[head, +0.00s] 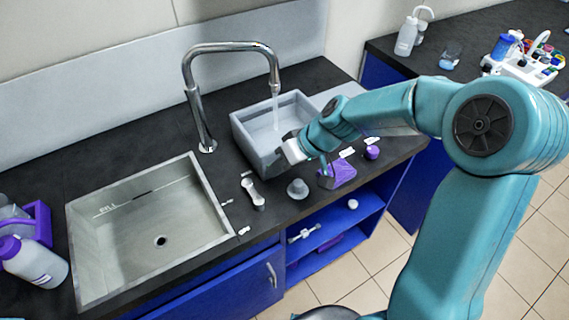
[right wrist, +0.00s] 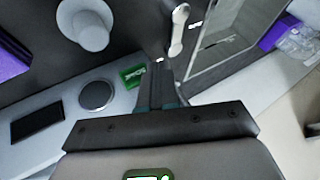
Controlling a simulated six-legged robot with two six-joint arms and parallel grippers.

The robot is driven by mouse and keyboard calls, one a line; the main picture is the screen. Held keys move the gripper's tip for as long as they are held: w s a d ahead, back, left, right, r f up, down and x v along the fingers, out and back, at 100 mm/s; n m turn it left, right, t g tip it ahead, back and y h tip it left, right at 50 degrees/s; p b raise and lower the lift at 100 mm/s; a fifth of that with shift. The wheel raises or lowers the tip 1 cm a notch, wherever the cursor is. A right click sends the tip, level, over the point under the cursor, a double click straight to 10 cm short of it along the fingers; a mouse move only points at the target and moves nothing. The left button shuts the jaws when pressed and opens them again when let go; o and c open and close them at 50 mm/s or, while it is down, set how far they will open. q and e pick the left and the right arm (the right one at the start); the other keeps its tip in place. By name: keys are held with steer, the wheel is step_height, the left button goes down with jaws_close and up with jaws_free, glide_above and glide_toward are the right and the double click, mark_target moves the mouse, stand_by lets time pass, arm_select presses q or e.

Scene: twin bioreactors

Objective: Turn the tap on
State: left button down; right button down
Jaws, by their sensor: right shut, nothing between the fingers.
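The chrome tap (head: 235,47) arches over the counter, its spout above a grey tub (head: 250,150). A thin pale stream, like running water (head: 276,112), drops from the spout into the tub. A pale lever (head: 253,193) lies on the counter in front of the tub; it also shows at the top of the right wrist view (right wrist: 180,28). Right of it is a round grey knob (head: 297,189), also in the right wrist view (right wrist: 86,25). My right gripper (head: 291,150) is shut and empty by the tub's front right corner; its fingertips (right wrist: 160,75) are apart from lever and knob. My left gripper is not seen.
An empty sink (head: 150,225) lies left of the lever. A purple-based flask (head: 337,174) and a small purple item (head: 372,152) stand right of the knob. A bottle (head: 35,262) stands far left. An open blue shelf (head: 335,225) is below the counter.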

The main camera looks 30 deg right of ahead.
mark_target(254, 195)
steer(key=x, duration=0.6)
steer(key=shift+w+a+f, duration=0.1)
steer(key=shift+a+f, duration=0.05)
steer(key=shift+a, duration=0.1)
steer(key=shift+w+a+f+b, duration=0.1)
steer(key=shift+a+f+b, duration=0.1)
steer(key=shift+b, duration=0.35)
steer(key=shift+a+n+b, duration=0.3)
steer(key=shift+n, duration=0.1)
steer(key=shift+r, duration=0.25)
